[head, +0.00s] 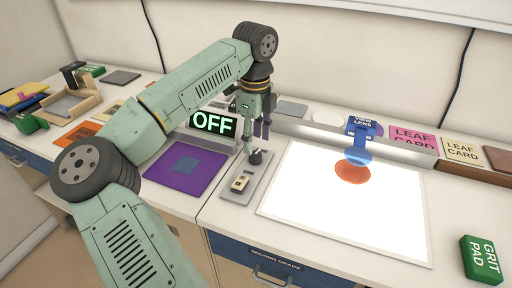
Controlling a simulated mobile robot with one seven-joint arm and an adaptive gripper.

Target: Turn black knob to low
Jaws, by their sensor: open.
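A small black knob (256,158) sits on a narrow grey panel (236,197) near the middle of the worktop. My gripper (257,143) points down just above or at the knob, with its fingers apart. I cannot tell whether a finger touches the knob. The knob's pointer and any low mark are too small or hidden to read. A cream switch block (241,183) sits nearer on the same panel. A black display (214,123) behind my arm reads OFF in pale green letters.
A bright white light panel (345,225) with an orange disc (352,172) and a blue view lens (362,128) lies right of the grey panel. A purple mat (186,168) lies left. A green grit pad (482,260) sits at the right front.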

